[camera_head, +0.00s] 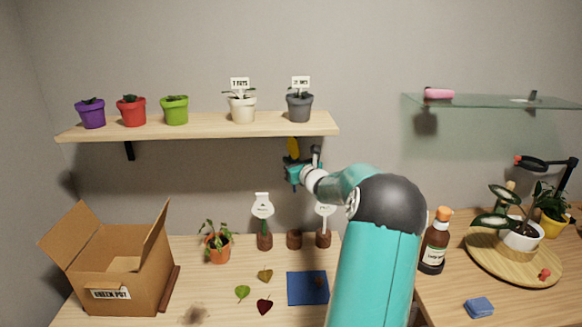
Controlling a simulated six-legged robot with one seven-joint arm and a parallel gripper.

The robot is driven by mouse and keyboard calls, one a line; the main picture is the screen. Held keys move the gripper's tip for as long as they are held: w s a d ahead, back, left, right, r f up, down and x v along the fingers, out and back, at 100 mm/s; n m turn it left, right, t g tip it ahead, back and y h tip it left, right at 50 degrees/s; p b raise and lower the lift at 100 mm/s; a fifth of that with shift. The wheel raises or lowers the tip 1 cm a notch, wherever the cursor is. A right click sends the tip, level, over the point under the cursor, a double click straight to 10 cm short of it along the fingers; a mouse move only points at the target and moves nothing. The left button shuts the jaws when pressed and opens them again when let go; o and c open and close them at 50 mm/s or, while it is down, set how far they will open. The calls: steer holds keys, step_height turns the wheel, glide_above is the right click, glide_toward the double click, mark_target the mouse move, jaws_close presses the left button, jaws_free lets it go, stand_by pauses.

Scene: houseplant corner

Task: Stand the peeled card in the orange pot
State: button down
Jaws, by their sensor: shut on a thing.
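My gripper (294,161) is raised in front of the wall, just under the wooden shelf's right part. It is shut on a small yellow rounded card (293,147), which sticks up above the jaws. The card's lower end is hidden by the gripper, and I cannot make out any marking on it. The orange pot (218,248) stands upright on the table, left of and well below my gripper. It holds a green plant (217,233) with drooping leaves.
Purple, red, green, white and grey pots stand on the shelf (200,125). An open cardboard box (120,275) is at left. Leaves and a blue mat (300,290) lie in front.

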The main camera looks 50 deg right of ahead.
steer(key=shift+r, duration=1.35)
